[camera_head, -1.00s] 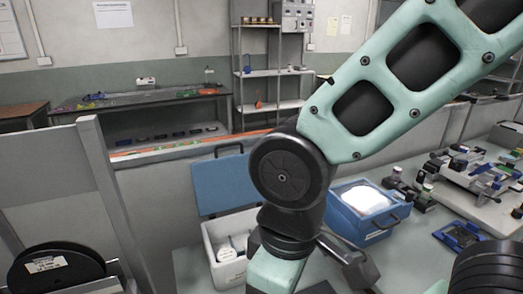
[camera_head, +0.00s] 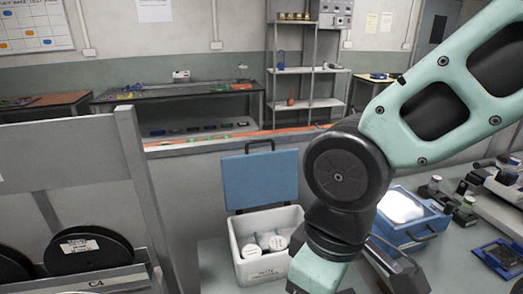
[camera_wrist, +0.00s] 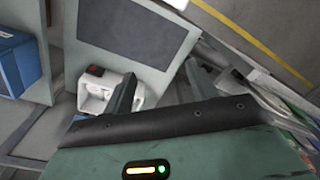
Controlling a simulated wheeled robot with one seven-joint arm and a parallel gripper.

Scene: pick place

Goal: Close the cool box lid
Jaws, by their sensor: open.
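The cool box (camera_head: 240,262) is a white box on the bench, left of my arm in the head view. Its blue lid (camera_head: 260,180) stands open, upright at the back edge, with a dark handle on top. White round-topped containers lie inside the box. My gripper (camera_wrist: 160,82) is open in the wrist view, its two dark fingers apart with nothing clearly held between them. In the head view, my arm hangs right of the cool box, and the gripper is partly hidden low in the picture.
A blue box (camera_head: 428,243) with a bright white top stands right of my arm. Jars and devices (camera_head: 465,212) lie farther right. A grey partition (camera_head: 140,180) and black reels (camera_head: 88,250) stand at the left. Bare bench shows beside the cool box.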

